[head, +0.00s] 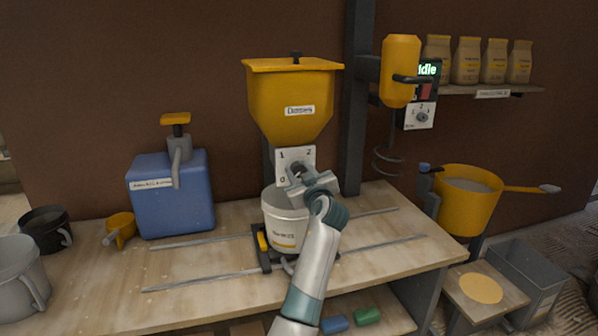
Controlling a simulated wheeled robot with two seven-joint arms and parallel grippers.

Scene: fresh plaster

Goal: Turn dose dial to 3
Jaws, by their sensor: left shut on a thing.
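The dose dial's white plate (283,166) sits under the yellow dosing hopper (290,95). The marks 0, 1 and 2 show on it; its lower right is hidden by my gripper. My left gripper (300,175) is at the middle of the plate, shut on the dial's grey knob. The knob is mostly covered, so I cannot tell which number it points to. My right gripper is not in view.
A white bucket (280,222) stands below the hopper, close to my left arm. A blue canister (170,200) with a pump is at the left, beside a small yellow scoop (121,228) and dark mugs. A yellow mixing bowl (465,210) is at the right.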

